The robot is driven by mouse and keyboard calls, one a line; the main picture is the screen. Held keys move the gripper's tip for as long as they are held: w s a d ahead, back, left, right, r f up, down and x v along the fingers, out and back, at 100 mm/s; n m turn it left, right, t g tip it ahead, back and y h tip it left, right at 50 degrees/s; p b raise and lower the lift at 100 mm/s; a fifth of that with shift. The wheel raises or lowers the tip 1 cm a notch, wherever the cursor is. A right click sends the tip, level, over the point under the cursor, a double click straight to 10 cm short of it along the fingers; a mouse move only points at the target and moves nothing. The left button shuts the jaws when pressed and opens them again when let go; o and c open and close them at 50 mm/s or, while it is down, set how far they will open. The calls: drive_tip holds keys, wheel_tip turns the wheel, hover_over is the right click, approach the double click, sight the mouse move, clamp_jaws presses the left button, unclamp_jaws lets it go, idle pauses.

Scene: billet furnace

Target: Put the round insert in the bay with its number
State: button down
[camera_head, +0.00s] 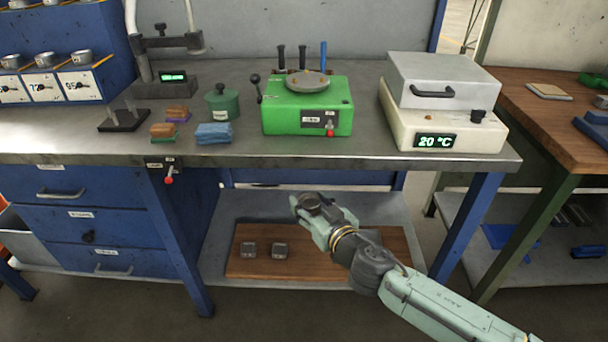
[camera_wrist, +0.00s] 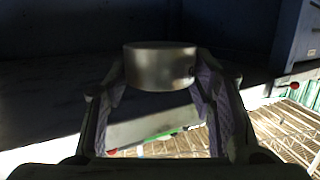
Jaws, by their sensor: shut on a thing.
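My gripper (camera_head: 306,203) is in front of the workbench, below the level of its top, in the head view. In the wrist view its fingers (camera_wrist: 160,88) are shut on a round metal insert (camera_wrist: 160,66), a short grey cylinder. A small dark mark shows on the right of its side; I cannot read any number there. In the head view the insert is hard to make out at the fingertips. A blue rack (camera_head: 82,22) at the upper left has white numbered labels (camera_head: 80,85) along its bays. Several metal cups stand on it; the label digits are too small to read surely.
The bench top (camera_head: 365,133) carries a green machine (camera_head: 307,105), a white heater (camera_head: 440,130) reading 20 °C, a green pot (camera_head: 221,103) and blue cloths (camera_head: 214,133). Two metal blocks (camera_head: 264,249) lie on a wooden board (camera_head: 330,262) on the lower shelf. Blue drawers (camera_head: 85,213) stand left.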

drive_tip(key=w+d+f+m+t+h, duration=0.1)
drive_tip(key=w+f+m+h, duration=0.2)
drive_tip(key=f, duration=0.8)
drive_tip(key=w+d+f+m+t+h, duration=0.1)
drive_tip(key=w+d+f+m+h, duration=0.1)
drive_tip(key=f, duration=0.8)
drive_tip(key=w+h, duration=0.1)
drive_tip(key=h, duration=0.1)
drive_tip(key=shift+f+m+h, duration=0.35)
drive_tip(key=shift+m+h, duration=0.05)
drive_tip(key=shift+w+a+r, duration=0.1)
drive_tip(key=shift+r, duration=0.1)
